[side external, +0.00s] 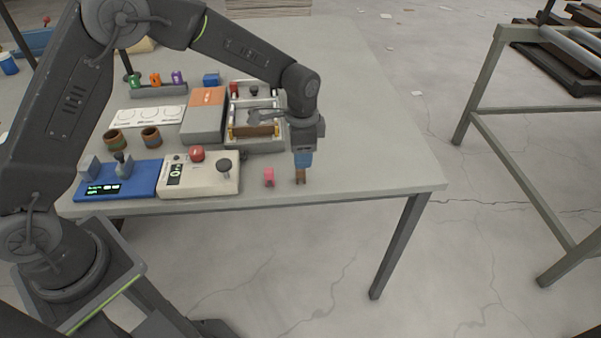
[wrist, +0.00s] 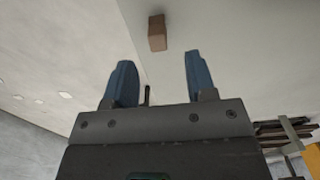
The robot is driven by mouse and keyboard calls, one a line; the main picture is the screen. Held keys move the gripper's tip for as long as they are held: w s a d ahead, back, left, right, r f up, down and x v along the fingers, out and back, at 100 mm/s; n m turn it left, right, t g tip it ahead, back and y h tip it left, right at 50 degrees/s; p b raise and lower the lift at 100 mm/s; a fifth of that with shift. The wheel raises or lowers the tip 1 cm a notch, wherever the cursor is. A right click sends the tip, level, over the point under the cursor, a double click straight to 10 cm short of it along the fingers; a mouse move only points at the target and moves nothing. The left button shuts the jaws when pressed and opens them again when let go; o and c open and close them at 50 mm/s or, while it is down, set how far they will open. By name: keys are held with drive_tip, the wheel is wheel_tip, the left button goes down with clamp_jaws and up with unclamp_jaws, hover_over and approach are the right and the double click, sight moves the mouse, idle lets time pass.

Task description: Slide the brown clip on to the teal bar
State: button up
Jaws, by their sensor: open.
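The brown clip (side external: 300,177) stands on the table near its front edge, directly below my gripper (side external: 302,162) in the side view. In the wrist view the brown clip (wrist: 157,33) is a small brown block beyond the fingertips, in line with the gap between them. My gripper (wrist: 158,62) points down with its two blue fingers apart and nothing between them. I cannot make out the teal bar for certain. A green piece (side external: 135,81) stands at the left of a dark rack (side external: 160,91) at the back.
A pink piece (side external: 269,177) stands just left of the brown clip. A cream control box (side external: 205,186) with a red button and a blue box (side external: 112,188) are further left. A framed tray (side external: 238,140) lies behind. The table's right side is clear.

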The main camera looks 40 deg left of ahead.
sight(300, 175)
drive_tip(key=shift+s+f, duration=0.15)
drive_tip(key=shift+f, duration=2.55)
drive_tip(key=shift+c, duration=0.5)
clamp_jaws()
